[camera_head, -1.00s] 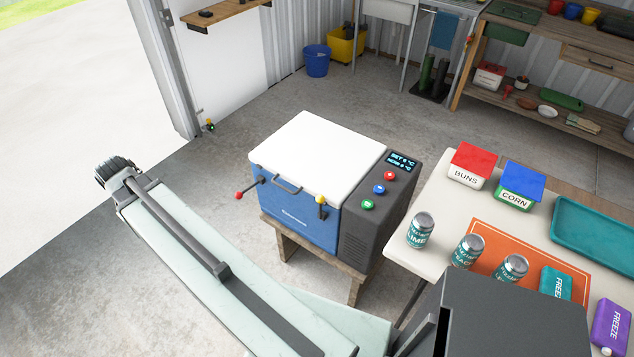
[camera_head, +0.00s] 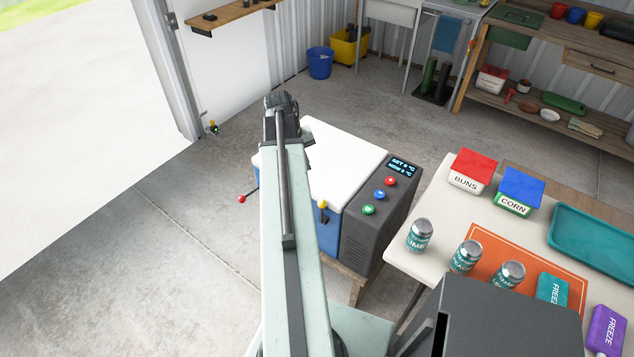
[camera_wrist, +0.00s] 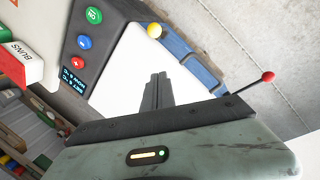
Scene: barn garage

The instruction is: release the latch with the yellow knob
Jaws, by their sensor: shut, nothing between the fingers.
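The blue cooler with a white lid (camera_head: 345,153) stands on a wooden stand, its lid down. The latch with the yellow knob (camera_head: 323,205) is on the cooler's front, just right of my arm in the head view. The yellow knob also shows near the top of the wrist view (camera_wrist: 155,31). The latch with the red knob (camera_head: 242,199) sticks out at the cooler's left; its knob is at the right in the wrist view (camera_wrist: 268,76). My gripper (camera_wrist: 158,76) is shut and empty over the white lid, apart from both knobs. My arm hides part of the cooler's front in the head view.
The cooler's dark panel (camera_head: 375,220) has red, blue and green buttons. A table (camera_head: 440,195) at the right holds cans, a BUNS box (camera_head: 472,170), a CORN box (camera_head: 520,190) and a teal tray (camera_head: 598,242). Floor left of the cooler is clear.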

